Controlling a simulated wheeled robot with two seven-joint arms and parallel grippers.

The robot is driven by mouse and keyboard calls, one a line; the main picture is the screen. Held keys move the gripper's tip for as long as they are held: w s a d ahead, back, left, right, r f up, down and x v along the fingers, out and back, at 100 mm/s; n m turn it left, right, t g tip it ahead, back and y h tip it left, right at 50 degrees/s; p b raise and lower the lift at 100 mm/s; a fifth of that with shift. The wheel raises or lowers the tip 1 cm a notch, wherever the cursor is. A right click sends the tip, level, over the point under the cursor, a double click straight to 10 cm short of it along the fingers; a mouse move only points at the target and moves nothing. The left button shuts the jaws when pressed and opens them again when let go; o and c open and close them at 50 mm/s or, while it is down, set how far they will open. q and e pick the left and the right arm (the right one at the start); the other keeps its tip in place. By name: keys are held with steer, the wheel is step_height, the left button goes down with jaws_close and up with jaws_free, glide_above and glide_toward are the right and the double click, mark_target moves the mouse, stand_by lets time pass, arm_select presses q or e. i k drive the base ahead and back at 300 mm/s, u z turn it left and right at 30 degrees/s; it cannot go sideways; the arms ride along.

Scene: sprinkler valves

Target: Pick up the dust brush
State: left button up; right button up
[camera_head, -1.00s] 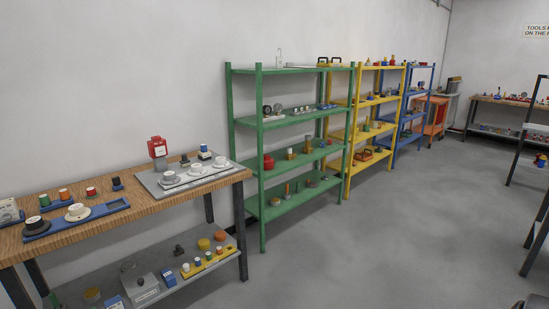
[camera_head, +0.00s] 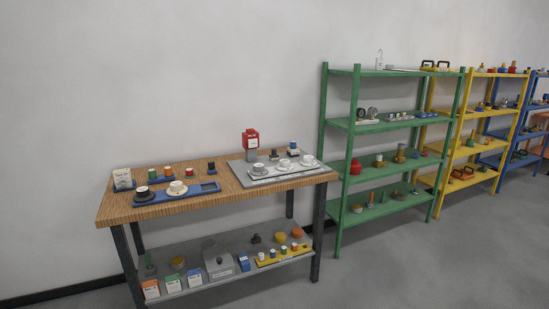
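I cannot make out a dust brush for certain; the small items are too small to tell apart. A wooden-topped workbench (camera_head: 215,200) stands at the left centre with small parts on it. A green shelf rack (camera_head: 330,170) stands to the right of the bench and holds several small items. Neither of my grippers is in view.
A yellow rack (camera_head: 470,151) and a blue rack (camera_head: 515,129) stand farther right. The grey floor (camera_head: 420,270) is clear in front.

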mark_target(273, 157)
steer(key=z, duration=0.3)
steer(key=i, duration=0.65)
steer(key=z, duration=0.55)
steer(key=i, duration=1.9)
steer(key=u, duration=1.4)
steer(key=i, duration=0.9)
steer(key=u, duration=0.7)
